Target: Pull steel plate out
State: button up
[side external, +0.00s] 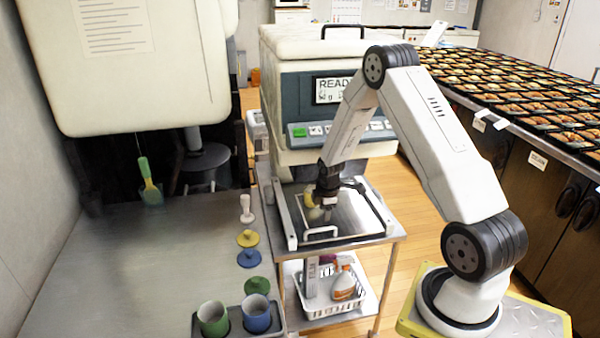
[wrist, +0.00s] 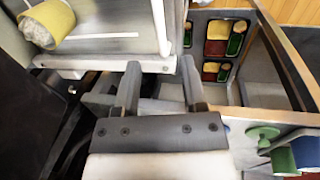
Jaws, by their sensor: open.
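The shiny steel plate (side external: 345,212) lies flat on the stand in front of the machine. A white loop handle (side external: 320,232) is at its near edge. My gripper (side external: 325,212) is over the plate, behind the handle, pointing down. In the wrist view my gripper (wrist: 160,72) has its two fingers apart with nothing held between them. A pale bar with a screw (wrist: 155,67) crosses by the fingertips; I cannot tell whether they touch it. My gripper hides part of the plate in the side view.
A yellow cup with white contents (wrist: 48,22) is near the gripper. The machine (side external: 325,90) stands behind. A white basket (side external: 330,290) with bottles sits on the lower shelf. Green and blue cups (side external: 257,315) stand on the left table. Many bento trays (side external: 520,100) fill the right counter.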

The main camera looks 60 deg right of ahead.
aim_at(322, 229)
jog(key=shift+w+d+f, duration=0.15)
jog(key=shift+w+f, duration=0.05)
jog(key=shift+f, duration=1.05)
jog(key=shift+w+d+f, duration=0.15)
jog(key=shift+d+f, duration=0.05)
jog(key=shift+f, duration=1.1)
jog(key=shift+w+d+f, duration=0.15)
jog(key=shift+w+f, duration=0.05)
jog(key=shift+f, duration=1.05)
jog(key=shift+c, duration=0.2)
grip_shut()
